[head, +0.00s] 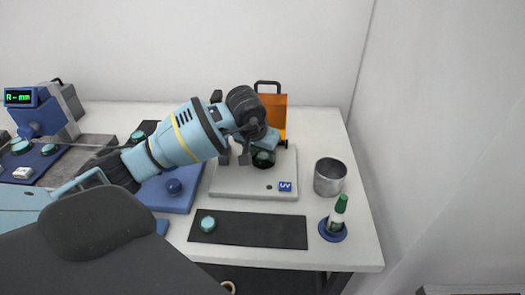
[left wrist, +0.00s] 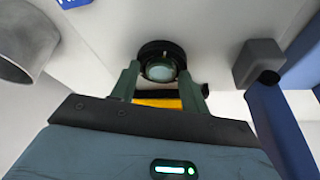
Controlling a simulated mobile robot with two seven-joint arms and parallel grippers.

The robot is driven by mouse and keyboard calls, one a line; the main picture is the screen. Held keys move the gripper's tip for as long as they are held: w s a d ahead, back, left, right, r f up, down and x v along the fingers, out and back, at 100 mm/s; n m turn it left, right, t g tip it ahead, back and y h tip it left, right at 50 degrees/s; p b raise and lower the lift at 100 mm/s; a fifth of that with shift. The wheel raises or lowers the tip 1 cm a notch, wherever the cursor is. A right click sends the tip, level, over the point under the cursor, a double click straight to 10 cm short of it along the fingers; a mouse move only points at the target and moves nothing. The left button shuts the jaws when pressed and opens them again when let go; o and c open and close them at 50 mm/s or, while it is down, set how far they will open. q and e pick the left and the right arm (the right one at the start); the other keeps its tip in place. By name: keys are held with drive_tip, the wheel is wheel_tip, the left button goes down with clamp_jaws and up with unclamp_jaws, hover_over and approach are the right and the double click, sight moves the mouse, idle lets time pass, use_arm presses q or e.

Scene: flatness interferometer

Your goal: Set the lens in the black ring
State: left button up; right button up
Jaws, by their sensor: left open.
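The black ring (left wrist: 161,49) stands on the pale base plate (head: 239,182) marked UV. A teal, glassy lens (left wrist: 160,71) shows within the ring's outline in the left wrist view; I cannot tell whether it lies fully flat. In the head view the ring and lens (head: 263,159) show just under my left gripper (head: 262,150). In the left wrist view my left gripper (left wrist: 158,76) is open, with one green finger on each side of the lens. I cannot tell whether the fingers touch it. My right gripper is not in view.
Another teal lens (head: 208,223) sits on the black mat (head: 260,231) in front. A metal cup (head: 330,177) and a green-capped bottle (head: 338,213) stand at right. An orange case (head: 273,108) stands behind. A blue instrument (head: 38,112) is at far left.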

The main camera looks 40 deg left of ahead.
use_arm(q)
drive_tip(key=v, duration=0.7)
drive_tip(key=shift+r, duration=0.25)
drive_tip(key=shift+s, duration=0.15)
